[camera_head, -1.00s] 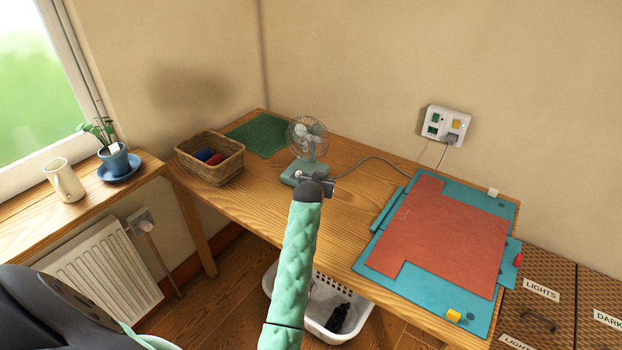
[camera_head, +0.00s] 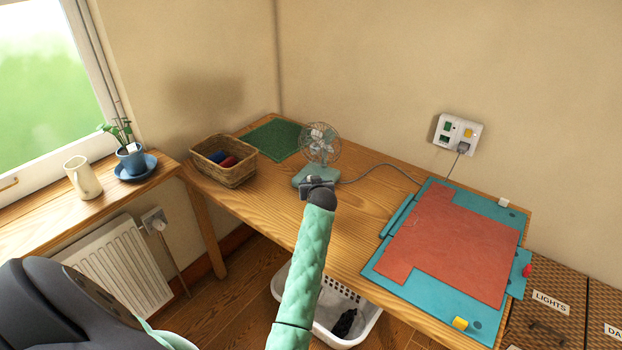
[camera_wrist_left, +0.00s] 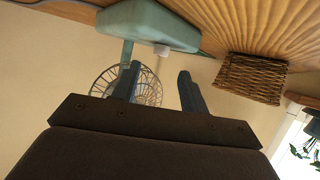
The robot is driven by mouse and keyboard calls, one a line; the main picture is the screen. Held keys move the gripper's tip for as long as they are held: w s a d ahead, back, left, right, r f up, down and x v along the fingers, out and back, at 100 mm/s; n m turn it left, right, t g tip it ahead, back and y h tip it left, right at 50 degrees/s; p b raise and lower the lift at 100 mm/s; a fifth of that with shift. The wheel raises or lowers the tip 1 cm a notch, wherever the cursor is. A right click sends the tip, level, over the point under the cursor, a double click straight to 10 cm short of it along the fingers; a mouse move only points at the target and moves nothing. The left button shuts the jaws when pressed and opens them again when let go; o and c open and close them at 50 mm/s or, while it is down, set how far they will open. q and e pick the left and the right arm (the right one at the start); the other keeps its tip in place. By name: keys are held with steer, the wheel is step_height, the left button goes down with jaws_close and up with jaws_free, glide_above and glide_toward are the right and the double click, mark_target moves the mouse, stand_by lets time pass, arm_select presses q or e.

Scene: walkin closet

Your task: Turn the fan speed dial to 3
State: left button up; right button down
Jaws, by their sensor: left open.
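The small grey-green fan (camera_head: 320,145) with a wire cage stands on the wooden desk. Its base (camera_head: 303,176) is partly hidden by my left gripper in the head view. My left gripper (camera_head: 317,184) is just in front of the base. Its fingers (camera_wrist_left: 160,80) are apart and empty, and the knob lies beyond them. The knob's marking cannot be read. My right gripper is not in view.
A wicker basket (camera_head: 224,171) and green mat (camera_head: 273,140) lie left of the fan. A cable runs right to the wall socket (camera_head: 457,135). A teal and red board (camera_head: 450,240) covers the desk's right part. A white basket (camera_head: 355,328) stands below.

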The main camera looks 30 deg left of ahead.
arm_select(q)
steer(key=p+x, duration=0.1)
steer(key=x, duration=0.3)
steer(key=shift+w+a, duration=0.3)
steer(key=shift+w+a+f+p, duration=0.35)
steer(key=shift+w+a+f, duration=0.05)
steer(key=shift+w, duration=0.05)
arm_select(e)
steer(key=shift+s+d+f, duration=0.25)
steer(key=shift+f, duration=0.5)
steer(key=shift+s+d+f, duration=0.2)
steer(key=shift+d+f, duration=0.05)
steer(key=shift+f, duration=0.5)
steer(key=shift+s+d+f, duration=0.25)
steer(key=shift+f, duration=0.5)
arm_select(q)
steer(key=shift+c, duration=0.2)
jaws_close()
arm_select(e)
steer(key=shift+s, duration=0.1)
